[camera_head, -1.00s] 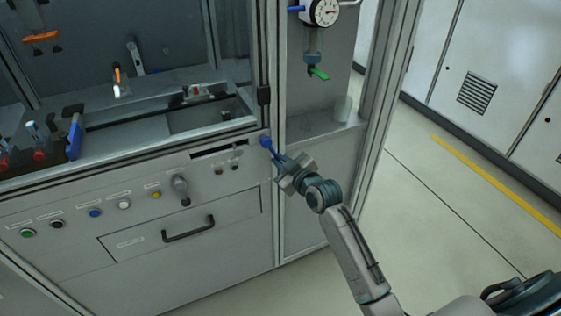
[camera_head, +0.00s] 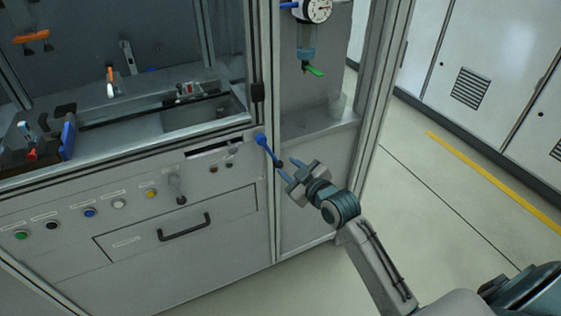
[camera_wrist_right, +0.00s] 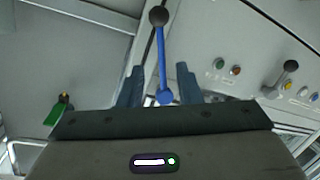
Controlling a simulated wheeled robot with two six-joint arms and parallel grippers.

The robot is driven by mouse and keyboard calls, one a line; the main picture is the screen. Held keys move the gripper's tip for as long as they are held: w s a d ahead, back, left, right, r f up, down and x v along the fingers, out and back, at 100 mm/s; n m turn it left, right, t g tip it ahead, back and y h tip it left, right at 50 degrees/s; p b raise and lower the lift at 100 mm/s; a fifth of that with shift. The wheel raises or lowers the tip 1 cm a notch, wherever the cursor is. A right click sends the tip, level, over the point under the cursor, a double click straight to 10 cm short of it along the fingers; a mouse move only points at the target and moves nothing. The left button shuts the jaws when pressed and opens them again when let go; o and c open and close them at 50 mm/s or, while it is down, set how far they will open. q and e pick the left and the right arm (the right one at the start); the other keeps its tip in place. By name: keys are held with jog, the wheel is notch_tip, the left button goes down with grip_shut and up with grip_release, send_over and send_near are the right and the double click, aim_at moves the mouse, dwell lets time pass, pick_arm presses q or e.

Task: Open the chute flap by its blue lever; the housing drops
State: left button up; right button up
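The blue lever (camera_head: 268,149) is on the machine front near the corner post, slanting down to the right to a dark knob. It also shows in the right wrist view (camera_wrist_right: 162,62), between the two finger lines, with its blue hub low and the dark knob high in the picture. My right gripper (camera_head: 286,167) is open, its fingertips apart around the knob end; whether they touch it I cannot tell. Its spread fingers also show in the wrist view (camera_wrist_right: 159,85). My left gripper is not in view. I cannot make out the flap or the housing.
A dark slot (camera_head: 215,145) and several buttons sit left of the lever, above a drawer handle (camera_head: 184,227). A gauge (camera_head: 317,10) and a green handle (camera_head: 314,71) are above right. Floor (camera_head: 440,215) is clear on the right.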

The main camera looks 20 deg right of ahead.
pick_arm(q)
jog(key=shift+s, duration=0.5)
pick_arm(e)
jog(key=v, duration=0.3)
jog(key=shift+s+d, duration=0.1)
jog(key=shift+s, duration=0.3)
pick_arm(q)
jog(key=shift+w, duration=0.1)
